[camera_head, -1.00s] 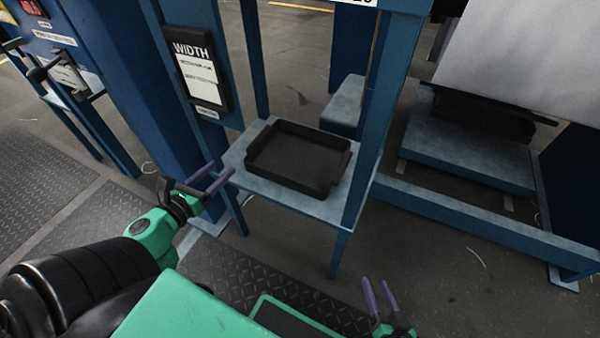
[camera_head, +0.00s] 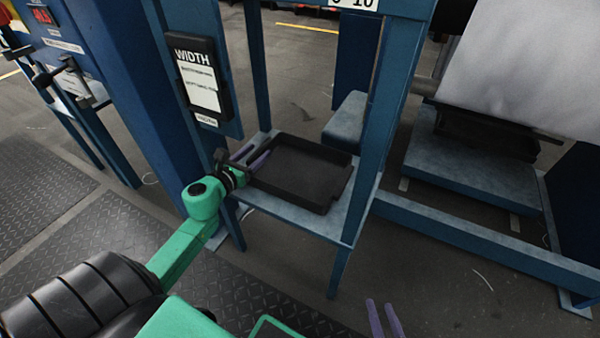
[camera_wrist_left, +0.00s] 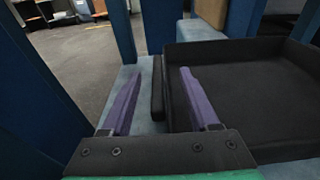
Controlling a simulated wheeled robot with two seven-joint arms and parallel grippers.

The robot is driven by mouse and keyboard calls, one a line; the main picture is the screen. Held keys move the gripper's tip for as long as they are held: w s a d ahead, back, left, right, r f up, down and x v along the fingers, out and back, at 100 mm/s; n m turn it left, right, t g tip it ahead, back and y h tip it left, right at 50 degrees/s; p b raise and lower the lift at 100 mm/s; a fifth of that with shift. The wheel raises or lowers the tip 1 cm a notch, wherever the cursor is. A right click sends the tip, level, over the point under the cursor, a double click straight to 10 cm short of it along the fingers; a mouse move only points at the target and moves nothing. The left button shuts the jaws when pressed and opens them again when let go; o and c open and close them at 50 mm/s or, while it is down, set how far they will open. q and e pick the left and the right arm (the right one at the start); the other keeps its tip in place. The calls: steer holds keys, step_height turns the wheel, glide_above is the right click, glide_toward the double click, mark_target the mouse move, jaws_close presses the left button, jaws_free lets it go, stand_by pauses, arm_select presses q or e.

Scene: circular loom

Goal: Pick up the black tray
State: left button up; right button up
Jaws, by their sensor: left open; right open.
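The black tray (camera_head: 300,170) lies flat and empty on a small blue-grey shelf (camera_head: 310,218). In the left wrist view the tray (camera_wrist_left: 255,85) fills the right half. My left gripper (camera_head: 257,155) is open at the tray's left side. In the wrist view its purple fingers (camera_wrist_left: 160,100) stand on either side of the tray's left handle or rim, one finger outside and one towards the tray's inside; contact cannot be told. My right gripper (camera_head: 385,315) is open and empty at the bottom, well in front of the shelf.
Blue posts rise around the shelf, one at its front right (camera_head: 375,130). A WIDTH sign (camera_head: 199,78) hangs on the post at left. A blue rail (camera_head: 470,235) runs low at right. Patterned floor mats (camera_head: 60,245) lie at left.

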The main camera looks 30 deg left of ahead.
arm_select(q)
jaws_close()
stand_by(1.4)
